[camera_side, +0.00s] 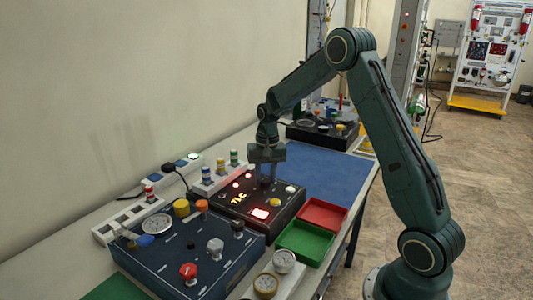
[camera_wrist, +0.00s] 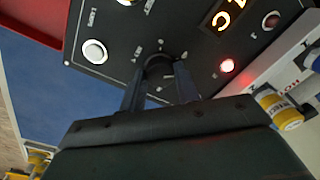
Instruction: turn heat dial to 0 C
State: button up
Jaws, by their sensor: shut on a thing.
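The heat dial (camera_wrist: 159,65) is a dark round knob on a black control box (camera_side: 286,211). In the wrist view my gripper (camera_wrist: 158,76) has one finger on each side of the dial and is shut on it. In the side view my gripper (camera_side: 266,174) points down onto the far part of the box, and the dial is hidden behind the fingers. An orange lit display (camera_side: 238,198) on the box shows digits ending in C; it reads roughly 71 C, but is small. It is partly cut off in the wrist view (camera_wrist: 224,15).
The box also bears lit red lamps and a white button (camera_wrist: 95,51). Red (camera_side: 323,214) and green (camera_side: 305,243) trays stand right of it. A larger blue panel (camera_side: 165,264) with knobs is in front. A white rack (camera_side: 214,180) with colored cylinders stands left. The blue mat (camera_side: 325,174) is clear.

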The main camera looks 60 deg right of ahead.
jog(key=n, duration=0.4)
jog(key=shift+n, duration=0.3)
jog(key=n, duration=0.4)
jog(key=shift+n, duration=0.3)
jog(key=n, duration=0.4)
jog(key=shift+w+n+g, duration=0.1)
jog(key=shift+n+g, duration=0.2)
jog(key=shift+n, duration=1.8)
jog(key=o, duration=1)
jog(key=shift+c, duration=0.2)
jog(key=shift+r, duration=0.1)
